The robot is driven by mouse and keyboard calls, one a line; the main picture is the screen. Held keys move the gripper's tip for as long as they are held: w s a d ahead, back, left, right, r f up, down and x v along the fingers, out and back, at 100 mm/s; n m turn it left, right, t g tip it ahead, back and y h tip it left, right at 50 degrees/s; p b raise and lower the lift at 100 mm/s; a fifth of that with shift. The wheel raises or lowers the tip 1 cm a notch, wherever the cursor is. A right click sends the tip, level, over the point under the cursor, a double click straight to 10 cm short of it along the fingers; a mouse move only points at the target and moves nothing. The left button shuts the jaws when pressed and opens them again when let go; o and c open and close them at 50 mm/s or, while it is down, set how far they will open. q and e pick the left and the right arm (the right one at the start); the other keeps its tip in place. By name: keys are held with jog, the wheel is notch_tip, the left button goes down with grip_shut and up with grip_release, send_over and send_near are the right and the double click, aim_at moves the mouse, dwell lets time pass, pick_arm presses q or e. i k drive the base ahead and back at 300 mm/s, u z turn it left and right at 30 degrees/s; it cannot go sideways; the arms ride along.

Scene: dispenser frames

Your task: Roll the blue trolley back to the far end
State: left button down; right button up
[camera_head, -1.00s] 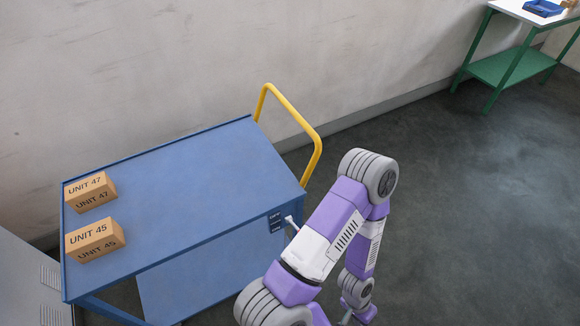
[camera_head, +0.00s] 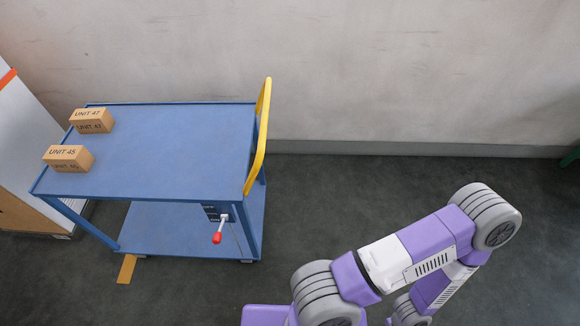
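The blue trolley (camera_head: 180,150) stands at the left, along the wall. Its yellow push handle (camera_head: 259,140) rises at its right end. A lever with a red knob (camera_head: 217,237) sticks out from a dark plate on its front right side. Two cardboard boxes lie on the left end of the top, UNIT 47 (camera_head: 92,121) behind and UNIT 45 (camera_head: 69,159) in front. A purple and white arm of mine crosses the lower right, well apart from the trolley. Neither of my grippers shows in the picture.
A light grey cabinet-like thing (camera_head: 32,130) with an orange stripe stands close to the trolley's left end. An orange-yellow floor mark (camera_head: 127,268) lies near the trolley's front left. The floor (camera_head: 350,200) right of the handle is clear. A green piece (camera_head: 570,156) shows at the right edge.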

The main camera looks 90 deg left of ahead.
aim_at(182, 166)
jog(key=i, duration=0.1)
jog(key=u, duration=3.5)
jog(key=k, duration=0.5)
jog(key=z, duration=0.9)
jog(key=i, duration=0.8)
jog(key=u, duration=1.5)
